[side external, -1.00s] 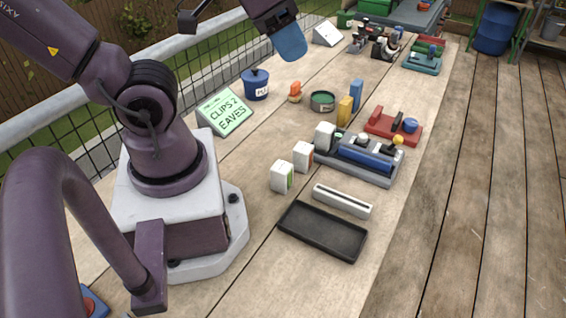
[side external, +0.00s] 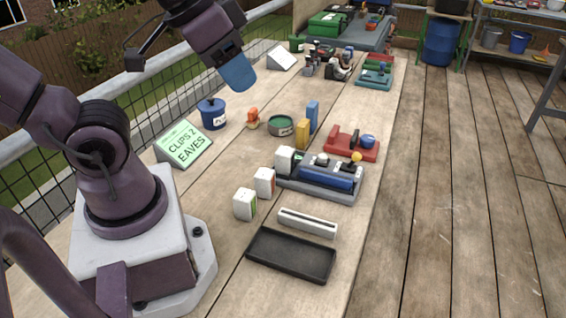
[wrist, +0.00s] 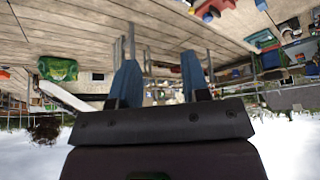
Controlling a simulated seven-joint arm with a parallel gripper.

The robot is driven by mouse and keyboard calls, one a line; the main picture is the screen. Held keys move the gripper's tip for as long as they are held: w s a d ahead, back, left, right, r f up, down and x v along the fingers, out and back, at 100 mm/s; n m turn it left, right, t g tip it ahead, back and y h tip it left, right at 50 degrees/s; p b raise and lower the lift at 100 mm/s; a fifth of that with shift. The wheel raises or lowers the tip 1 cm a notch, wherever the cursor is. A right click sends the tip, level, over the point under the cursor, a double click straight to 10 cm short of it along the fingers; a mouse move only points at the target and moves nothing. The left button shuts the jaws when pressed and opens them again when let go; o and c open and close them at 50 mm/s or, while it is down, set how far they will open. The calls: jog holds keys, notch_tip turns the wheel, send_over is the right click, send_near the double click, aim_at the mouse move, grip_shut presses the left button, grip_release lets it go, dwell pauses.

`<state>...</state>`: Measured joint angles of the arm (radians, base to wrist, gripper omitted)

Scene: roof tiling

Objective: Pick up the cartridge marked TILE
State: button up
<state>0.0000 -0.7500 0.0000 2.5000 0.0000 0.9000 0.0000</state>
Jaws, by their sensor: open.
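Three white block-shaped cartridges stand near the grey fixture: a front one (side external: 244,204), a middle one (side external: 264,181) and a rear one (side external: 285,160) at the fixture's left end.
A grey fixture with a blue roller (side external: 325,175), a white slotted bar (side external: 307,222) and a black tray (side external: 291,255) lie nearby. A green sign (side external: 184,145), blue pot (side external: 212,113), green round tin (side external: 280,125) and yellow block (side external: 303,134) stand farther back. A red fixture (side external: 350,147) sits right.

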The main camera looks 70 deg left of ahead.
jog(key=o, duration=0.6)
jog(key=shift+c, duration=0.2)
